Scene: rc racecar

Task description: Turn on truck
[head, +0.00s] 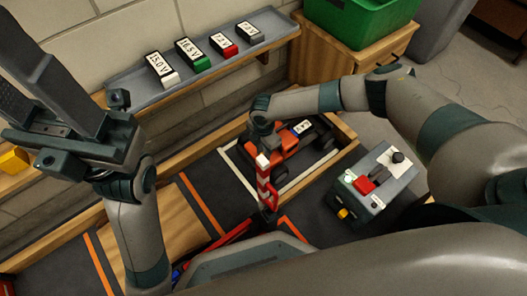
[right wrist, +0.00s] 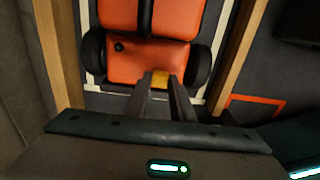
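The orange truck (head: 285,146) sits in a wood-edged bay, with black wheels and a labelled pack (head: 301,128) on it. In the right wrist view its orange body (right wrist: 165,18) fills the top, with a small black knob (right wrist: 119,46) on it. My right gripper (right wrist: 158,80) is over the near end of the truck, its two dark fingers a little apart. A small yellow piece (right wrist: 160,79) shows between the tips; I cannot tell whether it is held. In the head view the right fingertips are hidden. My left gripper (head: 70,120) is raised at the left, away from the truck; its fingertips are unclear.
Several labelled battery packs (head: 192,54) stand on a grey wall shelf (head: 130,92). A grey controller box (head: 376,190) with a red button lies right of the bay. A red and white post (head: 264,174) stands near the truck. A green bin (head: 362,20) is at the back.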

